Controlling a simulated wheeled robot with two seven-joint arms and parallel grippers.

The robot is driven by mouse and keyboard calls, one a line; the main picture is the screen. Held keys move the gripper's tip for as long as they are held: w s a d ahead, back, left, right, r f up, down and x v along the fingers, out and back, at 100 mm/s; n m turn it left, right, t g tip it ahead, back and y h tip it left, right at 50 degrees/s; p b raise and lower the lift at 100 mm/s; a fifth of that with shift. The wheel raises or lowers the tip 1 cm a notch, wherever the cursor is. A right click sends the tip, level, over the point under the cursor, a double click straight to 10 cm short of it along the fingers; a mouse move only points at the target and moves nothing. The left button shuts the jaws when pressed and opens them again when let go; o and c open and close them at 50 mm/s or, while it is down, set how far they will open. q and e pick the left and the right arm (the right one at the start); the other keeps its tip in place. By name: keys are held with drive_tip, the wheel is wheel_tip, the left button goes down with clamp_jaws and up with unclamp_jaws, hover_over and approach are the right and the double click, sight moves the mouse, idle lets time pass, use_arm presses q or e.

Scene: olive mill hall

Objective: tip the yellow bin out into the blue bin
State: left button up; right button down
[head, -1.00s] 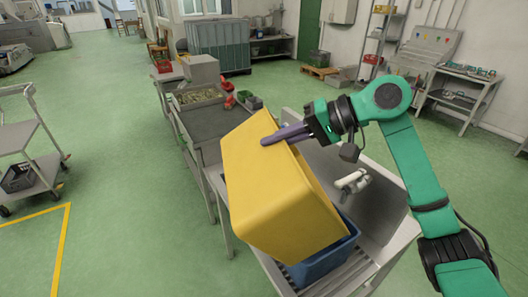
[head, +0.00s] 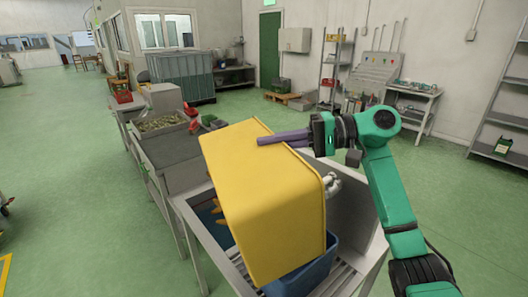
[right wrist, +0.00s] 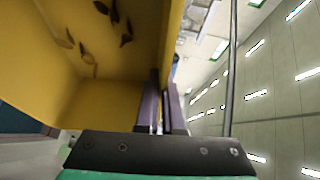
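The yellow bin (head: 262,205) is steeply tilted above the blue bin (head: 305,277), its outer faces toward the head camera. My right gripper (head: 284,137) is shut on the yellow bin's upper edge. In the right wrist view, its two dark fingers (right wrist: 162,105) close on the yellow wall (right wrist: 100,105). A few small brown leaf-like bits (right wrist: 95,40) show against the inside of the yellow bin. The blue bin stands on the slatted metal stand, mostly hidden behind the yellow bin, so its contents do not show. My left gripper is out of view.
The metal stand (head: 205,235) has a raised back panel on the right and a pale fitting (head: 333,184) partly behind the yellow bin. A table with a tray of olives or leaves (head: 160,123) stands behind left.

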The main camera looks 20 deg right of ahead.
drive_tip(key=shift+m+t+y, duration=0.3)
drive_tip(key=shift+m+y, duration=0.1)
drive_tip(key=shift+y, duration=0.5)
drive_tip(key=d+f+b, duration=0.1)
drive_tip(key=d+b, duration=0.1)
drive_tip(key=d+f+b, duration=0.1)
drive_tip(key=d+b, duration=0.1)
drive_tip(key=b, duration=0.1)
drive_tip(key=shift+w+f, duration=0.1)
use_arm(q)
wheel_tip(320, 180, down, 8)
drive_tip(key=b, duration=0.2)
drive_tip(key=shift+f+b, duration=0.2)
drive_tip(key=shift+b, duration=0.2)
use_arm(e)
drive_tip(key=d, duration=0.1)
drive_tip(key=d+y, duration=0.1)
drive_tip(key=d, duration=0.1)
drive_tip(key=shift+d+r+m+t+y, duration=0.25)
drive_tip(key=shift+m+t+y, duration=0.05)
drive_tip(key=shift+m, duration=0.1)
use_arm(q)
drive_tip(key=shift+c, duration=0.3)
